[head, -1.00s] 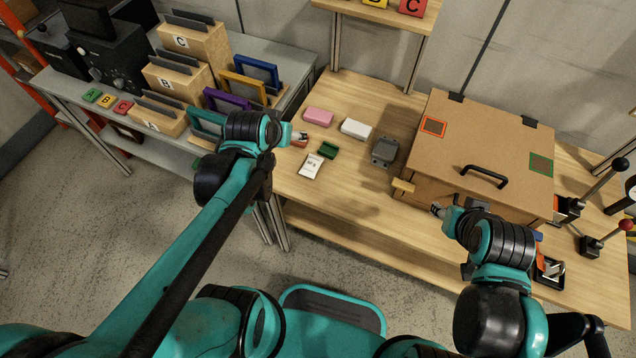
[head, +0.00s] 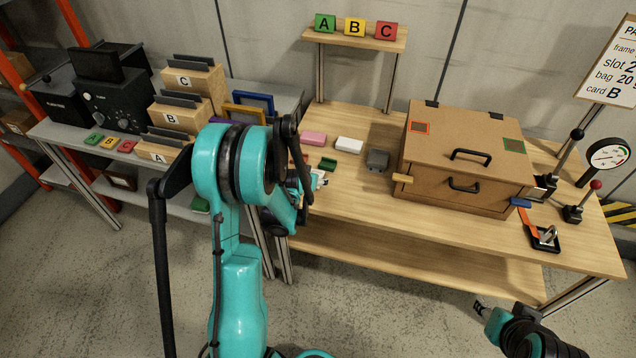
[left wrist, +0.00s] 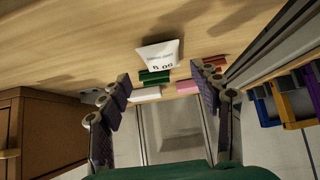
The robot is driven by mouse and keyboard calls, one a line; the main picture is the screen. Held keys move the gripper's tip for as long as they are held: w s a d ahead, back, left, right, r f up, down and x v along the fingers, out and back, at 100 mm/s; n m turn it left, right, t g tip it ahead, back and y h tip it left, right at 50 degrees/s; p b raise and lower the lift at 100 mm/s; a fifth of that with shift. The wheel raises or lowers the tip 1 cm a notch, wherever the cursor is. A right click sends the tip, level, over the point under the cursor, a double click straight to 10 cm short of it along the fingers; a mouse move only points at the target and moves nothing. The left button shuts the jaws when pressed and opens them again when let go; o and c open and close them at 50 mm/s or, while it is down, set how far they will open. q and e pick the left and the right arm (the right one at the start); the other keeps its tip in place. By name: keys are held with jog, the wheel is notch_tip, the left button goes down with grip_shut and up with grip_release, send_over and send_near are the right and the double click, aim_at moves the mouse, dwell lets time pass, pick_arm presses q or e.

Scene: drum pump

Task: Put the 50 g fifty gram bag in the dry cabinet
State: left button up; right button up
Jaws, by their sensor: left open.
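A small white bag (left wrist: 159,55) with dark print, which seems to read 50 g, lies on the wooden table in the left wrist view. My left gripper (left wrist: 160,105) is open, with the bag beyond its spread fingers and nothing between them. In the head view my left gripper (head: 318,182) is low over the table's left front, and my arm mostly hides the bag. A brown cabinet (head: 465,170) with black handles on its top and front stands closed at the table's right. My right gripper (head: 482,308) is low in front of the table; its jaws are unclear.
A wooden peg (head: 402,178) juts from the cabinet's left. Levers and a gauge (head: 606,155) stand right. A sign (head: 612,65) stands behind.

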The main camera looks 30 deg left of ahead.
pick_arm(q)
jog(key=b+x, duration=0.2)
jog(key=x, duration=0.3)
jog(key=shift+a, duration=0.1)
jog(key=shift+r, duration=0.15)
jog(key=c, duration=1.1)
jog(key=shift+c, duration=0.2)
